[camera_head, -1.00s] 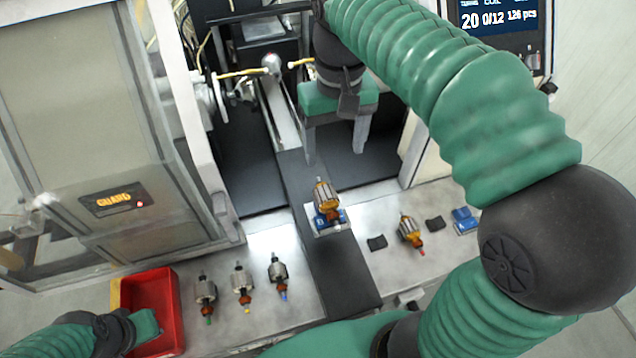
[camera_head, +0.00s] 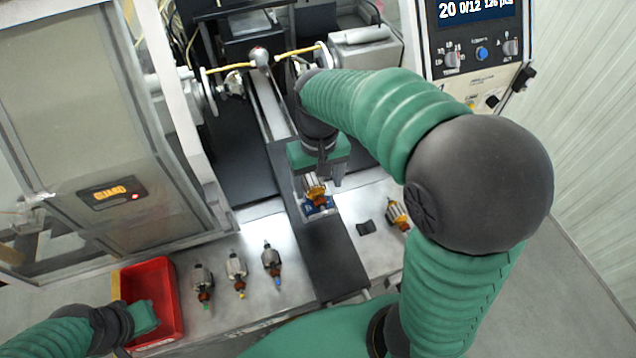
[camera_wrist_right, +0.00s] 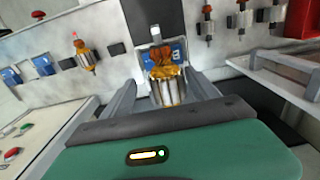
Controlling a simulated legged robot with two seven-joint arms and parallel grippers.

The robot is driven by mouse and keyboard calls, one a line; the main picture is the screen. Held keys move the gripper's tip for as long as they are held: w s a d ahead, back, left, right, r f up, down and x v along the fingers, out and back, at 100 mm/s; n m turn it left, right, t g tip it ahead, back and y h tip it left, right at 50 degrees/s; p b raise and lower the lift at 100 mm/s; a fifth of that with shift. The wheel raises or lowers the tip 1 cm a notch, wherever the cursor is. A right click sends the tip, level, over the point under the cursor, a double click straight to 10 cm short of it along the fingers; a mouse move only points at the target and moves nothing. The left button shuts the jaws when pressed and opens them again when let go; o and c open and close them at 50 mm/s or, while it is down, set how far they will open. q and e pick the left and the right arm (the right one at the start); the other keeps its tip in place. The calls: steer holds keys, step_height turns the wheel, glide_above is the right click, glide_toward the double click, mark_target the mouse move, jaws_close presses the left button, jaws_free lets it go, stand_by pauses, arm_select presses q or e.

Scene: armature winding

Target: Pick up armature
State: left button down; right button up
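A copper-wound armature (camera_head: 315,188) stands in a blue holder (camera_head: 318,206) on the dark strip of the bench. It also shows in the right wrist view (camera_wrist_right: 167,82). My right gripper (camera_wrist_right: 165,92) is open, with one finger on each side of this armature and visible gaps between. In the head view my right gripper (camera_head: 320,178) partly hides the armature. My left gripper (camera_head: 145,318) is at the red bin (camera_head: 168,290) at lower left; its fingers cannot be made out.
Another copper-wound armature (camera_head: 398,214) lies to the right, near a dark pad (camera_head: 366,228). The guarded machine housing (camera_head: 110,195) stands left, and the control panel (camera_head: 478,45) stands at upper right.

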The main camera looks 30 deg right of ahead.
steer(key=shift+w+a, duration=0.25)
steer(key=c, duration=0.5)
steer(key=shift+a+r, duration=0.1)
steer(key=shift+a, duration=0.4)
steer(key=c, duration=0.7)
steer(key=shift+s, duration=0.1)
steer(key=shift+c, duration=1.2)
steer(key=shift+d, duration=0.45)
jaws_close()
